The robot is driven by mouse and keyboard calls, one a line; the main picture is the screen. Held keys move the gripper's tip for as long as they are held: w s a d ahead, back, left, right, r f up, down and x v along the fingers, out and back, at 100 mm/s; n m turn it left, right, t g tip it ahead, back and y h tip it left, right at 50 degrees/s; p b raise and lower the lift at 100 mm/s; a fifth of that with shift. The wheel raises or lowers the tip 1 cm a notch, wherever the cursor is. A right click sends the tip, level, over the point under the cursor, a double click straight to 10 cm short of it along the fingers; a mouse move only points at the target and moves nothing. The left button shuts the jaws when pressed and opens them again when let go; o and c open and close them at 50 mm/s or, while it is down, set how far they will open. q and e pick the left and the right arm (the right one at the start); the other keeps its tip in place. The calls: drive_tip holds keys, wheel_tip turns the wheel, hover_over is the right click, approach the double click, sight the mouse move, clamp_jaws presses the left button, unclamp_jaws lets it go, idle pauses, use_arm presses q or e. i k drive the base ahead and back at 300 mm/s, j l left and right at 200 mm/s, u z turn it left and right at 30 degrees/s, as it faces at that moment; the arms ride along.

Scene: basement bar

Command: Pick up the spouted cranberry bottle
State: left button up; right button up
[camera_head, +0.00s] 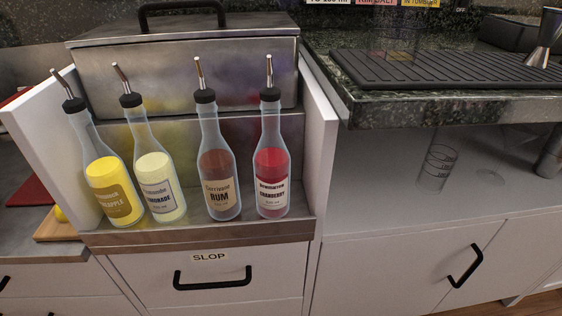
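The spouted cranberry bottle (271,160) is clear glass with bright red liquid, a white label, a black collar and a metal spout. It stands upright at the right end of a row of bottles on a metal ledge (130,240), close to the white right side panel. The rum bottle (217,165), with brownish-red liquid, stands just to its left with a narrow gap. Neither of my grippers shows in the head view.
A lemonade bottle (155,170) and a yellow pineapple bottle (106,175) stand further left. A metal box (190,75) with a black handle is behind the bottles. White side panels (320,150) flank the ledge. A dark counter (440,105) with a ribbed black mat juts out at right.

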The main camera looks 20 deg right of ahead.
sight(272, 159)
drive_tip(key=j+z, duration=0.25)
drive_tip(key=j, duration=0.45)
drive_tip(key=j+z, duration=0.25)
drive_tip(key=j, duration=0.4)
drive_tip(key=j+z, duration=0.1)
drive_tip(key=z, duration=0.3)
drive_tip(key=j+z, duration=0.1)
drive_tip(key=j, duration=0.15)
